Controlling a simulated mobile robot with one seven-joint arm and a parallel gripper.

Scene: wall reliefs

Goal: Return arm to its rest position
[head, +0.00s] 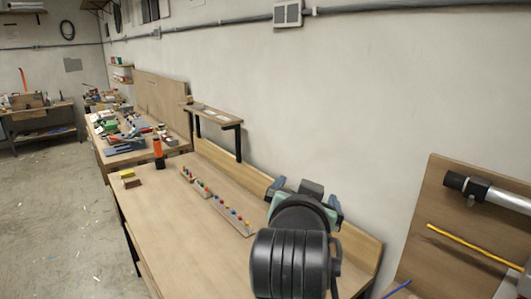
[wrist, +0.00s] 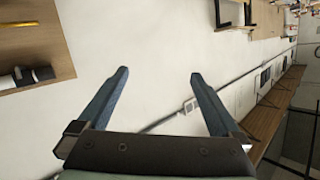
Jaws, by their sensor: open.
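My gripper shows in the wrist view (wrist: 158,82) with its two blue-grey fingers spread wide and nothing between them. Behind the fingers the wrist view shows the pale wall, turned on its side. In the head view my black arm rises at the lower middle, and my gripper (head: 305,192) is beyond it, mostly hidden by the wrist. It is above the right end of the wooden workbench (head: 180,235). I cannot tell how far it is from the wall.
On the bench are a strip of coloured pegs (head: 233,217), an orange-and-black cylinder (head: 158,153) and a yellow block (head: 127,173). A small raised shelf (head: 215,114) stands at the back. A wooden board (head: 440,225) with a tube is at right.

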